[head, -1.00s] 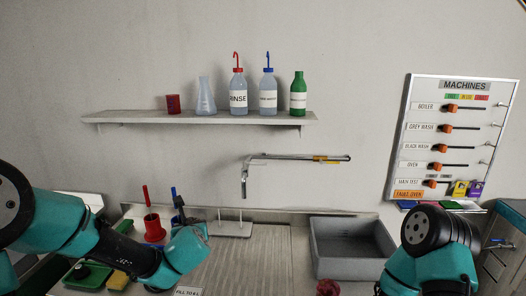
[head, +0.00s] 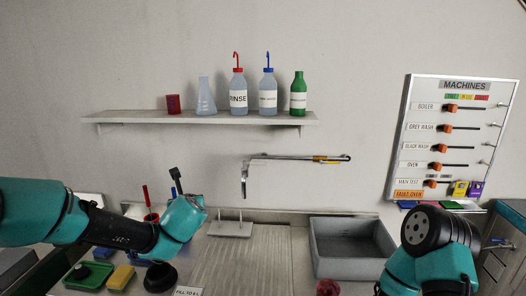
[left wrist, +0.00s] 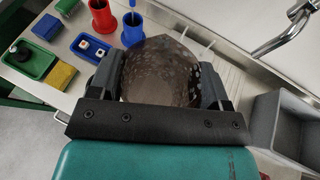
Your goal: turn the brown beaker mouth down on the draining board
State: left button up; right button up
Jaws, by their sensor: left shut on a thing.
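The brown beaker (left wrist: 162,75), dark, speckled and slightly see-through, is between the two dark fingers of my left gripper (left wrist: 162,92) in the left wrist view. The gripper is shut on it. I cannot tell which way its mouth points. In the head view my left gripper (head: 180,195) is raised over the left part of the counter, and the beaker is hidden there behind my wrist. The ribbed draining board (head: 245,262) lies to the right of the gripper, with bare surface showing. My right arm is at the lower right, its gripper out of sight.
A small white rack with pegs (head: 230,229) stands at the board's back. A grey basin (head: 350,250) is to the right, under a tap (head: 295,157). A red pot (left wrist: 103,18), a yellow sponge (head: 121,277) and a black round thing (head: 160,277) are at the left.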

pick_arm(q)
jog(key=r, duration=0.2)
jog(key=shift+w+a+r, duration=0.1)
jog(key=shift+w+r, duration=0.25)
jog(key=s+d+f, duration=0.1)
jog(key=s+f, duration=0.2)
jog(key=f, duration=0.8)
jog(key=s+d+f, duration=0.1)
jog(key=s+f, duration=0.2)
jog(key=f, duration=0.8)
jog(key=shift+s, duration=0.15)
jog(key=shift+a, duration=0.1)
dwell(0.7)
